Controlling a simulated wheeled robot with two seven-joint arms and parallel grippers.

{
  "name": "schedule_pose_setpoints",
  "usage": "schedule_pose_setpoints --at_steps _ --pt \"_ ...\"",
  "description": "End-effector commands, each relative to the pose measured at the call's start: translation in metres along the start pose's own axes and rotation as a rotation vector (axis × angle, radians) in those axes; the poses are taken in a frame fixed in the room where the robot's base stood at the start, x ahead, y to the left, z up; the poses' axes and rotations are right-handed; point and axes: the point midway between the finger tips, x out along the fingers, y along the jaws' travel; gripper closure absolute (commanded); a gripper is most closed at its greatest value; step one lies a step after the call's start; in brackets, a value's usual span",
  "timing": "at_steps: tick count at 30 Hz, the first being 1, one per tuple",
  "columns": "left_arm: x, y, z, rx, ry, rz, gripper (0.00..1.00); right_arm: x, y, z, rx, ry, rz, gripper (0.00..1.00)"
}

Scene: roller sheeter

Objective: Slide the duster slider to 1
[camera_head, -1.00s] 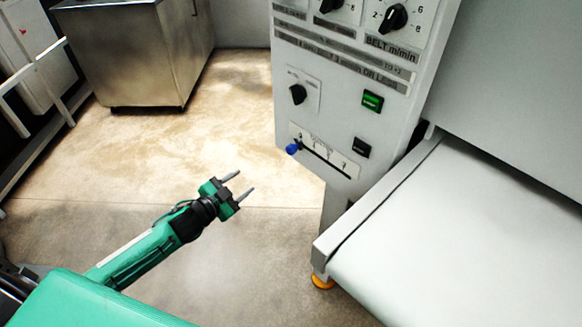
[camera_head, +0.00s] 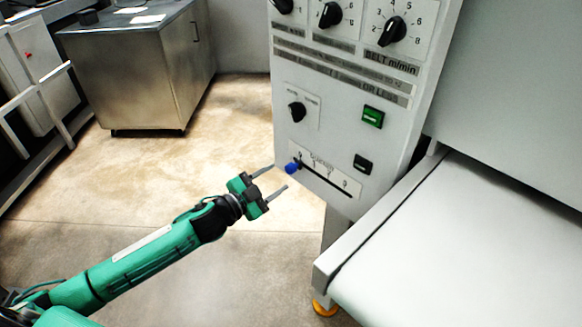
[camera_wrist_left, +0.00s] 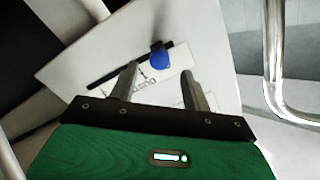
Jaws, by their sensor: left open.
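The duster slider is a blue knob (camera_head: 292,168) at the left end of a dark slot (camera_head: 325,181) on a white label plate low on the machine's panel. The knob looks to be at the 0 end of the scale. My left gripper (camera_head: 281,178) is open and empty, with its fingertips just left of the knob and apparently apart from it. In the left wrist view the blue knob (camera_wrist_left: 160,58) shows just beyond and between the two open fingers (camera_wrist_left: 157,85), with the slot running to the left. My right gripper is not in view.
The control panel (camera_head: 340,120) also carries a black rotary knob (camera_head: 297,111), a green button (camera_head: 373,116) and a black button (camera_head: 363,163). A white belt table (camera_head: 450,240) stands at the right. A steel cabinet (camera_head: 140,80) stands at the back left. The floor between is clear.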

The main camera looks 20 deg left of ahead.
Motion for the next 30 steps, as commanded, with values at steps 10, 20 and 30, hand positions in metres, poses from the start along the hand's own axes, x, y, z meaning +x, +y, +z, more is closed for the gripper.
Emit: schedule_pose_setpoints --at_steps 10,20,30 --pt "0.050 -0.001 -0.001 0.001 0.000 -0.001 0.52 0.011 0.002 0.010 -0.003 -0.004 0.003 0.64" --pt "0.068 0.000 0.000 0.000 0.000 0.000 0.52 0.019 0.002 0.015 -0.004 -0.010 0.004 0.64" --pt "0.068 0.000 0.000 0.001 0.000 0.000 0.75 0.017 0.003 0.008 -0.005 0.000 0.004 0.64"
